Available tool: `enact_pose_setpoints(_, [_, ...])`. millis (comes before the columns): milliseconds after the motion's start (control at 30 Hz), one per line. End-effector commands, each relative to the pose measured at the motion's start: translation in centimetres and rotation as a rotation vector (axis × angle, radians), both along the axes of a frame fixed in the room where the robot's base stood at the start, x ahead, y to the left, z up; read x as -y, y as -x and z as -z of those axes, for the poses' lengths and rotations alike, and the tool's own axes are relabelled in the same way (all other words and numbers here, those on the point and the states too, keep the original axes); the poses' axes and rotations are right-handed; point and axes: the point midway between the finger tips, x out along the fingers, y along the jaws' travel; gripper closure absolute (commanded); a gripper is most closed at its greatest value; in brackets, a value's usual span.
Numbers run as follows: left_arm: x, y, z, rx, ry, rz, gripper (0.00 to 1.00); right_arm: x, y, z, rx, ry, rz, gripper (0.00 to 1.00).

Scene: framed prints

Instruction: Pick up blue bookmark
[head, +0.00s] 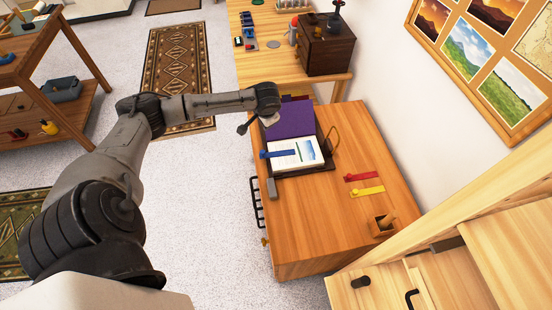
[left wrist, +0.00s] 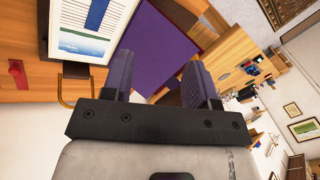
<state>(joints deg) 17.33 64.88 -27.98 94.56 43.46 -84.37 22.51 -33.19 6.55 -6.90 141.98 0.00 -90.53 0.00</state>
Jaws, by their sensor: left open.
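The blue bookmark (head: 278,154) lies across the left page of an open book (head: 300,155) on the wooden cabinet top, its left end at the book's edge. It also shows in the left wrist view (left wrist: 97,14) at the upper left. A purple panel (head: 290,118) stands behind the book. My left gripper (head: 257,123) is open and empty, above the purple panel's left side, apart from the bookmark. In the left wrist view my left gripper (left wrist: 159,62) has its two fingers spread, with the purple panel beyond them. My right gripper is not in view.
A red bookmark (head: 361,177) and a yellow bookmark (head: 368,191) lie right of the book. A small wooden box (head: 382,225) sits near the cabinet's front right. A brass-coloured loop (head: 333,136) stands beside the book.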

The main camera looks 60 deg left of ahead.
Motion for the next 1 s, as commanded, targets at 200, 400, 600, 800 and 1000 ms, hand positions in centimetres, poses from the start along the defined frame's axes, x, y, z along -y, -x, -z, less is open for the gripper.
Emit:
enact_pose_setpoints(200, [-1.4,2.3,4.1,0.011,0.275,-0.593,0.47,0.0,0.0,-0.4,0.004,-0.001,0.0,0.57])
enact_pose_setpoints(400, [0.2,1.9,4.4,0.071,0.385,-0.924,0.47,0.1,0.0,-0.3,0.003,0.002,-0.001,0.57])
enact_pose_setpoints(600, [0.2,1.8,4.6,0.109,0.384,-1.071,0.47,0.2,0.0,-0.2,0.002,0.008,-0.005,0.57])
enact_pose_setpoints(800, [0.3,1.8,7.4,0.112,0.384,-1.099,0.47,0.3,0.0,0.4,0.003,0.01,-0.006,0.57])
enact_pose_setpoints(1000, [0.3,1.7,10.7,0.114,0.384,-1.095,0.47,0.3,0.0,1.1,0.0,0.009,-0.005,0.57])
